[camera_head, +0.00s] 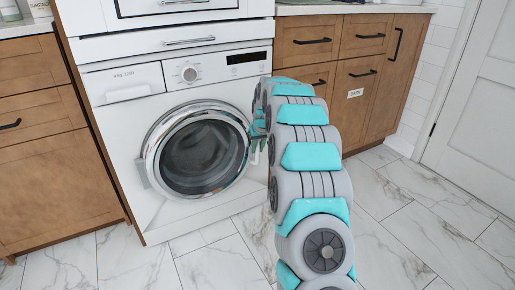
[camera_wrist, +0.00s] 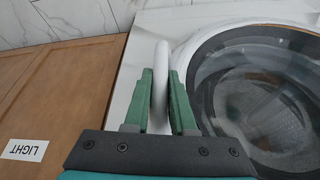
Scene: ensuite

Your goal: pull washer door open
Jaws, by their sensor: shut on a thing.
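The door looks shut or nearly so; I cannot tell whether there is a small gap. My gripper (camera_head: 258,135) is at the door's right edge, partly hidden by my arm. In the wrist view, the two green fingers of my gripper (camera_wrist: 160,103) are shut on the white door handle (camera_wrist: 161,70), one on each side. The door glass (camera_wrist: 262,100) is to the right of the fingers there.
Wooden cabinets (camera_head: 52,178) flank the washer; the right one (camera_head: 372,108) carries a white label. In the wrist view, a wooden front (camera_wrist: 62,95) has a label reading LIGHT (camera_wrist: 25,150). The marble-tile floor (camera_head: 215,262) before the washer is clear. A white room door (camera_head: 475,115) is far right.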

